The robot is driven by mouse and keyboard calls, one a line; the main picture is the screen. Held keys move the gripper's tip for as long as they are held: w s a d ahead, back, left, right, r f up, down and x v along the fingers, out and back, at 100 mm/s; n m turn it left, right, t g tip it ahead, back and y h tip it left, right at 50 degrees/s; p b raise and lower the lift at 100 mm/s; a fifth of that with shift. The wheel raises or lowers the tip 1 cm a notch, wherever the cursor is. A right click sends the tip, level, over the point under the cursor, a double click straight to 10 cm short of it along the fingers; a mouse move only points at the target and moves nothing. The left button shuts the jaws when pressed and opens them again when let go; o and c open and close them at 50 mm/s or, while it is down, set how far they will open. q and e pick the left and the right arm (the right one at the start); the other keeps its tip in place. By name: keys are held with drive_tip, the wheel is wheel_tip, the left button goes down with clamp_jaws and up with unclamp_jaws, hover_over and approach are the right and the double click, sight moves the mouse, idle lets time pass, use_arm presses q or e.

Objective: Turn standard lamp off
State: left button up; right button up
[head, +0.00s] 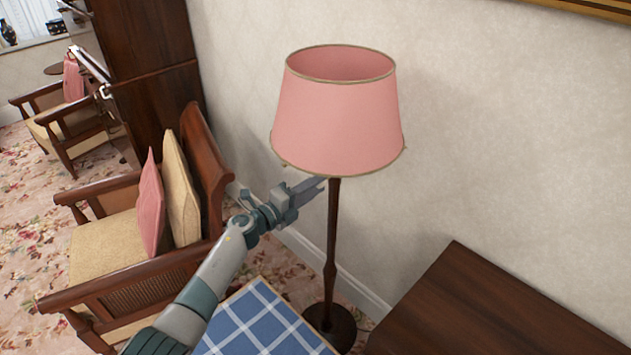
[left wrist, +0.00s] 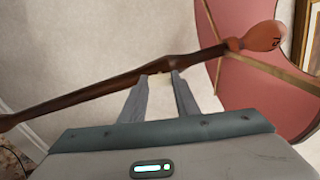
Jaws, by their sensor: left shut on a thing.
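The standard lamp has a pink tapered shade (head: 335,120), a dark wooden pole (head: 332,235) and a round dark base (head: 330,325). It stands upright near the wall, and its shade shows no clear glow. My left gripper (head: 320,184) is at the upper pole, just below the shade. In the left wrist view its fingertips (left wrist: 158,75) are shut on the lamp at the pole (left wrist: 90,92), which runs across the picture. The bulb (left wrist: 264,37) shows under the shade (left wrist: 280,85). My right gripper is not in view.
A wooden armchair (head: 110,285) with cushions stands left of the lamp. A blue checked cloth surface (head: 258,325) lies below my left arm. A dark wooden tabletop (head: 480,310) is at the lower right. The wall (head: 480,110) is close behind the lamp.

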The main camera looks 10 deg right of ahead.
use_arm(q)
drive_tip(key=shift+f+n+p, duration=0.1)
drive_tip(key=shift+n+p, duration=0.35)
drive_tip(key=shift+n, duration=0.65)
drive_tip(key=o, duration=1)
drive_tip(key=shift+o, duration=0.2)
drive_tip(key=shift+a, duration=0.1)
drive_tip(key=b+v, duration=0.1)
drive_tip(key=v, duration=1.6)
drive_tip(key=shift+b, duration=0.3)
drive_tip(key=shift+s+a, duration=0.1)
drive_tip(key=shift+a, duration=0.05)
